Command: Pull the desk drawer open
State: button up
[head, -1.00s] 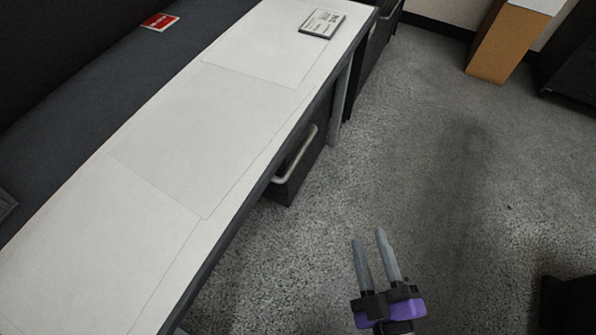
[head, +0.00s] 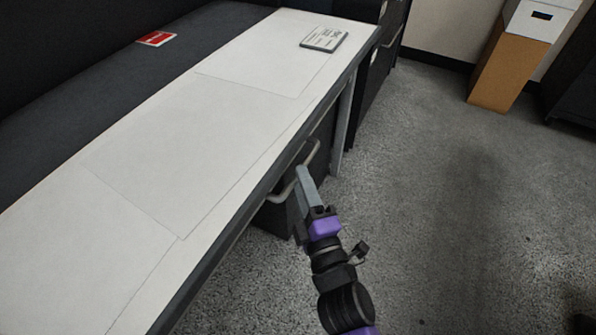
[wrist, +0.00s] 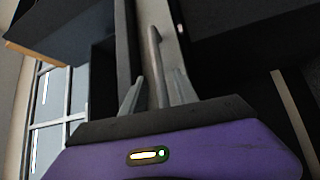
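The desk drawer (head: 275,215) is a dark front under the long white-topped desk (head: 205,110). Its pale bar handle (head: 312,156) shows beneath the desk's edge, partly covered by my gripper. My gripper (head: 303,180), with grey fingers and a purple body, is at the handle in the head view. In the wrist view, my gripper (wrist: 157,92) has its two fingers apart, with the handle bar (wrist: 156,50) appearing between them. I cannot tell whether either finger touches the bar. The drawer looks closed, though the desk edge hides part of it.
A flat labelled box (head: 324,39) lies on the far end of the desk. A red card (head: 156,39) lies on the dark surface behind it. A brown and white box (head: 505,65) stands at the back right. The carpet (head: 450,220) right of the desk is clear.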

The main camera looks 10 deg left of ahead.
jog(key=shift+x, duration=1.4)
jog(key=shift+c, duration=0.3)
grip_shut()
jog(key=shift+d, duration=0.1)
